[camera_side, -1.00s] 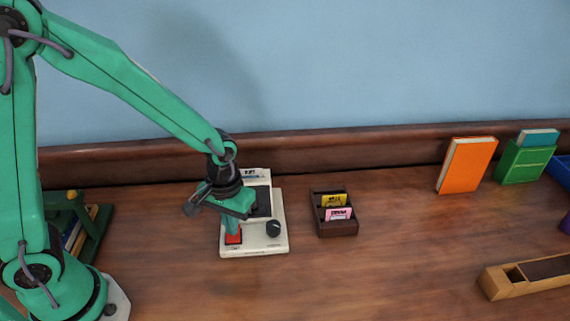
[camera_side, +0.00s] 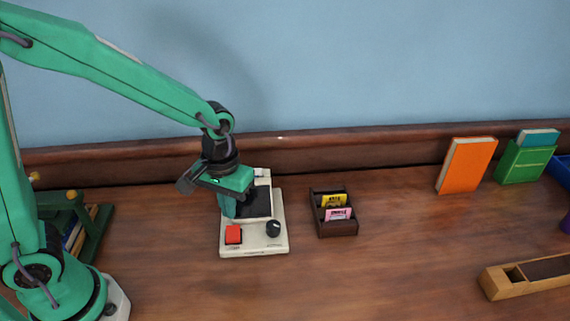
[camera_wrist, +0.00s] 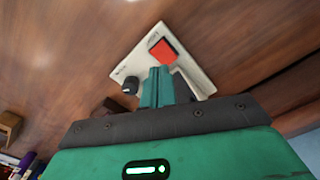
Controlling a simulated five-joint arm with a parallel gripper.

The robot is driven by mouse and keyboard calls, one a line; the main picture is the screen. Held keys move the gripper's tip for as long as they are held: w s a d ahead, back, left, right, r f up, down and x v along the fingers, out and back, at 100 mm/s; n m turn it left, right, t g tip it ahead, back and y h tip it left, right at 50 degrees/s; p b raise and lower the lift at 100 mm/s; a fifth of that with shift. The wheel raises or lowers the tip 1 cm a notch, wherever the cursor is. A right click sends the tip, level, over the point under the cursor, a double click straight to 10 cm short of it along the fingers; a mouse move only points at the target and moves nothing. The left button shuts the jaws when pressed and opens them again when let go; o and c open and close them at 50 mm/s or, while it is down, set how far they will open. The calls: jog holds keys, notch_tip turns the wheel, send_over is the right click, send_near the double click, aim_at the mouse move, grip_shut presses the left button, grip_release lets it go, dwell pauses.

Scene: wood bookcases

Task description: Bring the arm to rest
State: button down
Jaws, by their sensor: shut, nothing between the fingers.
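My gripper (camera_side: 229,208) is shut and empty. In the side view it hangs over the left part of a cream device (camera_side: 255,248) with a red button (camera_side: 233,234), a black knob (camera_side: 273,228) and a dark panel (camera_side: 258,203). The fingertips are behind the red button in that view and appear apart from it. In the wrist view my shut fingers (camera_wrist: 157,85) point toward the device (camera_wrist: 135,60), with the red button (camera_wrist: 163,51) just beyond them and the knob (camera_wrist: 130,86) to the left. My fingers hide part of the device.
A dark holder (camera_side: 340,228) with yellow and pink cards stands right of the device. An orange book (camera_side: 466,166) and a green box (camera_side: 523,163) stand at the back right. A wooden box (camera_side: 525,278) lies front right. A green rack (camera_side: 92,232) is at left. The middle front is clear.

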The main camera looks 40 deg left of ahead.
jog(key=shift+r, duration=0.15)
jog(key=s+a+r+m+t, duration=0.1)
jog(key=s+a+r+t, duration=0.1)
jog(key=s+a+r, duration=0.2)
jog(key=s+a+r+m+t, duration=0.2)
jog(key=s+a+r, duration=0.3)
jog(key=r, duration=0.5)
jog(key=shift+s+t, duration=0.6)
jog(key=shift+t, duration=0.2)
dwell(0.7)
